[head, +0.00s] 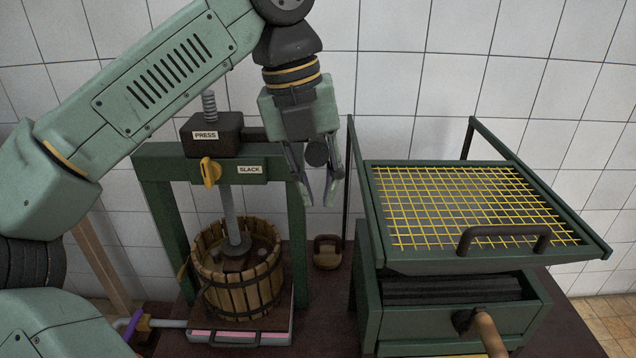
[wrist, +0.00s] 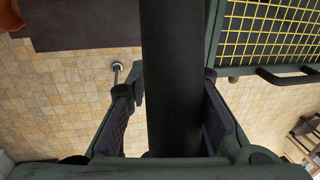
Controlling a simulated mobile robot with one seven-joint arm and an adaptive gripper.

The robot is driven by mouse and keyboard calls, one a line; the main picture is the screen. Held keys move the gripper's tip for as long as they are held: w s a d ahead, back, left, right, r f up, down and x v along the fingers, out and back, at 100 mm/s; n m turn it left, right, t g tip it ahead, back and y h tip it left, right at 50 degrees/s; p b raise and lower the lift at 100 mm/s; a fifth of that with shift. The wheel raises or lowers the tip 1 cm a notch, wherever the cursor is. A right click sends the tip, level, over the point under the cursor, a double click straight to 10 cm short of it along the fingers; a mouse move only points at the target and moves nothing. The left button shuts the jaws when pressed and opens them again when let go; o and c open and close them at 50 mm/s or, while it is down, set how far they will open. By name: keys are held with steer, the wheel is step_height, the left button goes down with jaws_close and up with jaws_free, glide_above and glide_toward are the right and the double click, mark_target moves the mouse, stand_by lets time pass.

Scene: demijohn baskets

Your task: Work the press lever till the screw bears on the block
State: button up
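The press stands at left, with a green frame (head: 165,205), a dark head marked PRESS (head: 212,146) and a screw (head: 229,212) running down into a slatted wooden basket (head: 238,290). The screw's foot (head: 238,246) is inside the basket; whether it touches a block there I cannot tell. A dark lever (head: 256,134) runs right from the head, its round end between my fingers. My gripper (head: 318,204) is open, one finger on each side of the lever. In the wrist view the lever (wrist: 171,70) runs between the fingers; contact is unclear.
A yellow pawl (head: 210,172) sits on the crossbeam beside a SLACK label. A green box with a yellow mesh lid (head: 470,205) stands close at right, with a dark upright post between. A padlock-like weight (head: 327,252) lies on the bench. A tiled wall is behind.

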steer(key=o, duration=0.8)
steer(key=shift+a+f, duration=0.1)
steer(key=shift+a, duration=0.35)
steer(key=shift+c, duration=0.2)
